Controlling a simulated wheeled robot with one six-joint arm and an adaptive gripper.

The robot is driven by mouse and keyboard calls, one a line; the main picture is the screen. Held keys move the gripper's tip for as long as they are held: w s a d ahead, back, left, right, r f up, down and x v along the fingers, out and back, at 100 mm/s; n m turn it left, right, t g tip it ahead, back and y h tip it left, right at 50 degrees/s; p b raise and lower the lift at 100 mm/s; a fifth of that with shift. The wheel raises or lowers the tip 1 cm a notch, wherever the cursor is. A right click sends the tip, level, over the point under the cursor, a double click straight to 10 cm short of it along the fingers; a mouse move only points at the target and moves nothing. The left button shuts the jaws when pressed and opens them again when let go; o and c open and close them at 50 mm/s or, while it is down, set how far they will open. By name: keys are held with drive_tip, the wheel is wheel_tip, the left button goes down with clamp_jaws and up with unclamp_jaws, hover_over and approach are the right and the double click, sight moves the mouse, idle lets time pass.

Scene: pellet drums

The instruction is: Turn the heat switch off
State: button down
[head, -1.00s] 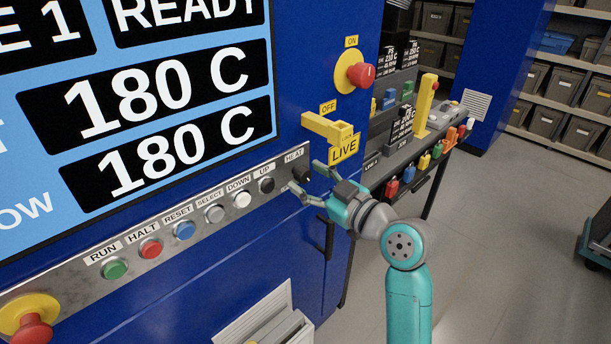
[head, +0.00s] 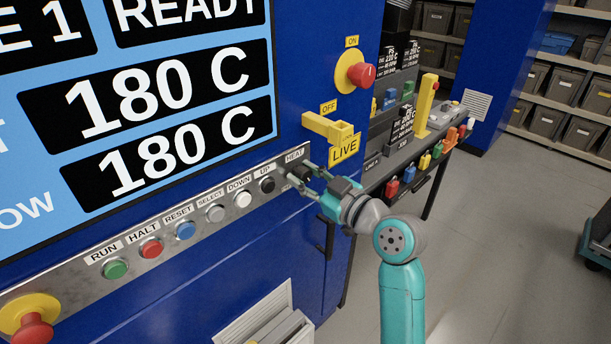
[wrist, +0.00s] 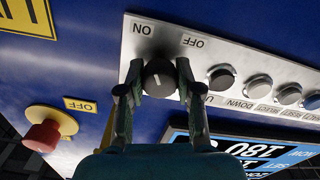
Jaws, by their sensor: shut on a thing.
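The heat switch is a round dark knob with a pale pointer line, and it shows in the wrist view (wrist: 160,78) on a metal strip. ON and OFF labels are printed beside it; the wrist picture is upside down. The pointer line lies roughly toward the labels' side, between them, but I cannot tell its exact setting. In the head view the HEAT label (head: 294,156) sits above the knob, which my fingers partly hide. My gripper (head: 303,179) is at the right end of the strip, its two fingers shut on either side of the knob.
Left along the metal strip (head: 190,211) are several push buttons. A yellow lever (head: 326,128) marked LIVE and a red knob (head: 361,74) on a yellow base stand above right. A dark handle (head: 325,237) is below my gripper.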

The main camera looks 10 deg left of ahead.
drive_tip(key=shift+m, duration=0.3)
drive_tip(key=m, duration=0.5)
drive_tip(key=shift+m, duration=0.4)
drive_tip(key=m, duration=0.5)
drive_tip(key=shift+m, duration=0.3)
drive_tip(key=c, duration=0.8)
unclamp_jaws()
drive_tip(key=shift+o, duration=0.2)
drive_tip(key=shift+d, duration=0.1)
drive_tip(key=v, duration=1.1)
drive_tip(key=shift+s+d, duration=0.25)
drive_tip(key=shift+s, duration=0.1)
